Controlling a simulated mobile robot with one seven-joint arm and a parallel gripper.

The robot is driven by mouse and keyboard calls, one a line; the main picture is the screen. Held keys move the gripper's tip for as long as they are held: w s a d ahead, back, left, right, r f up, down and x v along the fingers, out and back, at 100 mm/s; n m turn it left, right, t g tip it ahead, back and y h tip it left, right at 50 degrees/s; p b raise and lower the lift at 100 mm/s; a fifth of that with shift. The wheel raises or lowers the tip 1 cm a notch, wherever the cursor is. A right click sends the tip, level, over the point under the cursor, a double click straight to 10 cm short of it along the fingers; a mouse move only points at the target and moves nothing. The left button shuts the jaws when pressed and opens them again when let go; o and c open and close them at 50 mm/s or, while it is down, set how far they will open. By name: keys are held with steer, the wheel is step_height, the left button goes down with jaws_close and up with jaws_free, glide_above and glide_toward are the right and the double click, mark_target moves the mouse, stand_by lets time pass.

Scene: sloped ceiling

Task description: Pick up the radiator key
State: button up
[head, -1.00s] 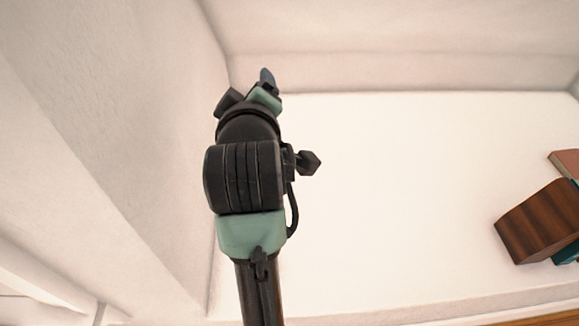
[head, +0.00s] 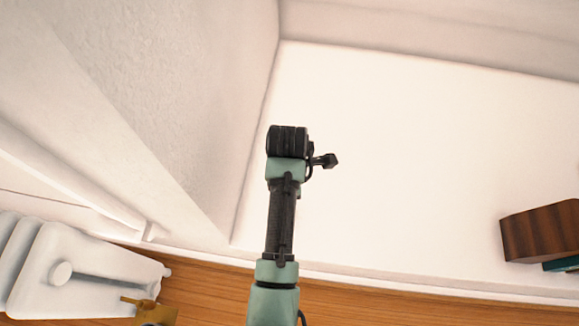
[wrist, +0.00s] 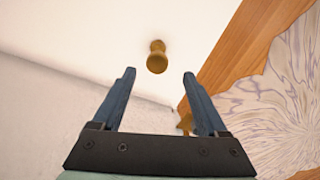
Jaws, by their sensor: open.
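In the wrist view, a small brass-coloured, waisted piece (wrist: 157,56) lies or stands on the white surface (wrist: 95,25). It looks like the radiator key, but its shape is too small to be sure. My gripper (wrist: 159,76) is open, its two blue fingers apart and nothing between them. The brass piece shows just beyond the fingertips, roughly centred between them; I cannot tell the exact distance. In the head view my arm shows, but its fingers are hidden and I do not see this piece there.
A white radiator (head: 85,268) with a brass fitting (head: 158,310) stands at the lower left over the wooden floor (head: 385,302). A brown wooden block (head: 540,230) is at the right. A wall rises left of my arm. The wrist view shows a marbled patterned surface (wrist: 275,90).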

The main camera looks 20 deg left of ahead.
step_height(320, 180, down, 7)
steer(key=b, duration=0.2)
steer(key=shift+w+a+b, duration=0.1)
steer(key=shift+w+b, duration=0.05)
steer(key=shift+b, duration=0.2)
jaws_close()
